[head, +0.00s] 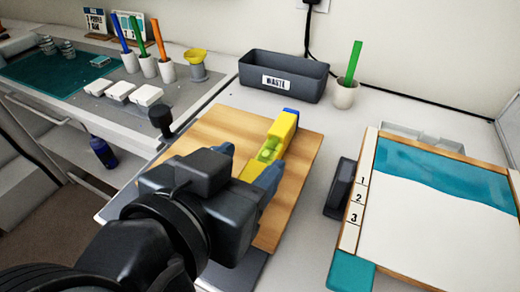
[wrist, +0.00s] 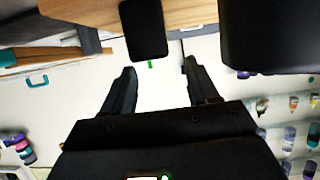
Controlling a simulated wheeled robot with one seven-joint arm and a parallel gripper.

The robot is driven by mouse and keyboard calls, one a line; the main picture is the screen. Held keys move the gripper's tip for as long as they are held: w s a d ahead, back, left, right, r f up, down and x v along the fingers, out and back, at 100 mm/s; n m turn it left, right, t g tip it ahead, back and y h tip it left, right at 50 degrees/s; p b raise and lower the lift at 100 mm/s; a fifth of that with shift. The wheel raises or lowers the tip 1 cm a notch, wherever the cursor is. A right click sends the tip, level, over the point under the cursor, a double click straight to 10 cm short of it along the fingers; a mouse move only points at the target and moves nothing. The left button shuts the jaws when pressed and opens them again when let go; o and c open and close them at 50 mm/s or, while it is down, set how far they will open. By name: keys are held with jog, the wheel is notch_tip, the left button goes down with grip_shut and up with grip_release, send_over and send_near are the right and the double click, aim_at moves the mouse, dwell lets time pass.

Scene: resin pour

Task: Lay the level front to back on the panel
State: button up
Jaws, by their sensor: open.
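The yellow level (head: 284,127) has a green vial and a blue far end. It runs front to back over the wooden panel (head: 202,128), slightly slanted in the head view, near the panel's right side. It appears to rest on the panel, but its near end is hidden by my gripper. My gripper (head: 246,166) is open, with a blue-grey finger on each side of the level's near part. In the wrist view the fingers (wrist: 158,88) are apart, and I cannot make out the level between them. The panel (wrist: 195,12) shows at that view's top.
A dark waste bin (head: 283,78) stands behind the panel, beside a white cup (head: 344,95) with a green stick. Right of the panel are a black block (head: 340,188) and a wood-framed tray (head: 367,165). A dark knob (head: 161,119) rises at the panel's left.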

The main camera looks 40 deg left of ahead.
jog(key=v, duration=0.7)
jog(key=shift+s, duration=0.25)
jog(key=shift+d+r, duration=0.1)
jog(key=shift+r, duration=0.05)
